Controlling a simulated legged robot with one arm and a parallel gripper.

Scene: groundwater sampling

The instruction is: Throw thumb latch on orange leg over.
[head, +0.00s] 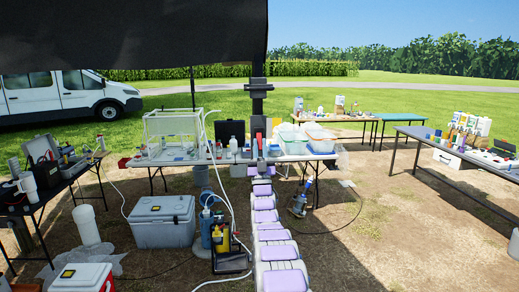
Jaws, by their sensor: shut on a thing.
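My purple-and-white arm runs up the middle of the head view to the canopy leg. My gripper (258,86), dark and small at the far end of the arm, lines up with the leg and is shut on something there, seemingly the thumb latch. The latch itself cannot be made out. The canopy leg (260,55) shows as a dark upright just under the canopy edge. An orange-red patch (258,123) shows below the gripper; I cannot tell whether it belongs to the leg.
A table (290,157) with a clear-walled frame (173,133) and plastic tubs (308,136) stands around the arm's far end. A grey cooler (162,221) and a black crate (231,262) stand left of the arm. Bare ground on the right is largely open.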

